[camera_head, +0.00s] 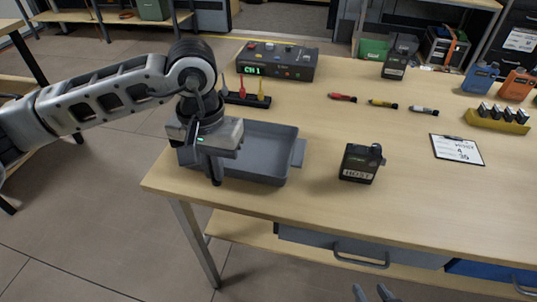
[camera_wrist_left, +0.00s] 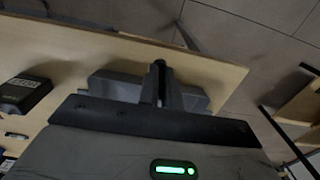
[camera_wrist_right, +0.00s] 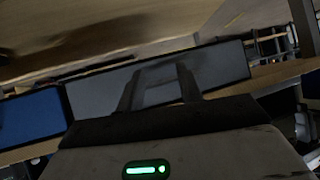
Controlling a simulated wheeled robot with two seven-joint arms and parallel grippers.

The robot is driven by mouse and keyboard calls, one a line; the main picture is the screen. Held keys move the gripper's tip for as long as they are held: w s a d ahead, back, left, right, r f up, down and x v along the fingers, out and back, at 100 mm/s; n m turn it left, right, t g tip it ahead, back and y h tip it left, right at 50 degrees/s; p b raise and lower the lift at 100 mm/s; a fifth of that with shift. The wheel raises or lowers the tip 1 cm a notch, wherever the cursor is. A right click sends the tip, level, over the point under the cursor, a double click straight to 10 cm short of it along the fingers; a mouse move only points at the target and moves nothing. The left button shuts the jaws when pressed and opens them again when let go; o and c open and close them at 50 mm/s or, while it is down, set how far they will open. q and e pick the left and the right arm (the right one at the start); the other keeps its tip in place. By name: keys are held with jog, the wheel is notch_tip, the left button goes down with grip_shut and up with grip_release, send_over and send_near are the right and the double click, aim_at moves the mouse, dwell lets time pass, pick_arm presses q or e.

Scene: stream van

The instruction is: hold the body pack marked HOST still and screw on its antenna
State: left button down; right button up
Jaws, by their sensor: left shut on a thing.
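The dark body pack marked HOST (camera_head: 361,163) rests on the workbench near its front edge; it also shows at the left of the left wrist view (camera_wrist_left: 24,92). No antenna shows clearly on it. My left gripper (camera_head: 215,176) points down over the grey tray (camera_head: 262,173), left of the pack. Its fingers are close together on a small dark thing (camera_wrist_left: 160,68), mostly hidden; I cannot tell whether it is the antenna. My right gripper (camera_head: 372,293) is at the bottom of the head view, below the bench front. Its fingers stand apart and empty in the right wrist view (camera_wrist_right: 160,85).
Behind the tray are a stand with coloured tips (camera_head: 247,98) and a receiver box (camera_head: 277,62). Several pens and a clipboard (camera_head: 457,150) lie to the right. A grey drawer (camera_head: 400,255) with a handle is under the benchtop. The bench around the pack is clear.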

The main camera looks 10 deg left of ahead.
pick_arm(q)
jog(key=w+d+r+n, duration=0.2)
jog(key=w+d+r, duration=0.2)
jog(key=w+d, duration=0.75)
notch_tip(320, 180, up, 6)
jog(key=n, duration=0.3)
send_over(355, 145)
jog(key=shift+r, duration=0.15)
jog(key=shift+m, duration=0.3)
jog(key=shift+f, duration=2.5)
jog(key=shift+r, duration=0.75)
